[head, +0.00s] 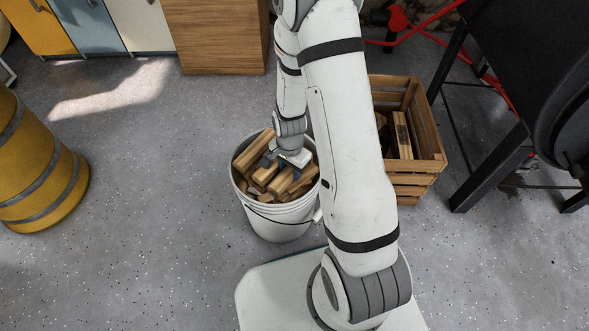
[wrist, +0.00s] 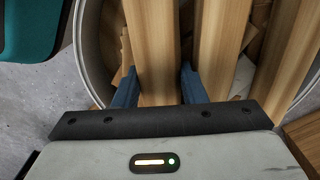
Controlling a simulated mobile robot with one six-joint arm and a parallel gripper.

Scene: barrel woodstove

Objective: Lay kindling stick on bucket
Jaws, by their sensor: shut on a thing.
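The white bucket (head: 280,226) stands on the floor left of my arm, filled with several wooden kindling sticks. My gripper (head: 277,163) reaches down at the bucket's mouth, among the sticks. In the wrist view, my gripper's blue fingers (wrist: 159,88) are shut on a kindling stick (wrist: 153,45), one finger on each side. Another stick (wrist: 222,45) lies close to the right of the right finger. The bucket's rim (wrist: 88,60) curves around the sticks. Whether the held stick rests on the others is hard to tell.
A wooden crate (head: 417,185) with wood pieces stands right of my arm. A black stove (head: 510,60) on legs is at the right. A yellow barrel (head: 35,165) stands at the left. Cabinets (head: 218,35) line the back. The floor left of the bucket is clear.

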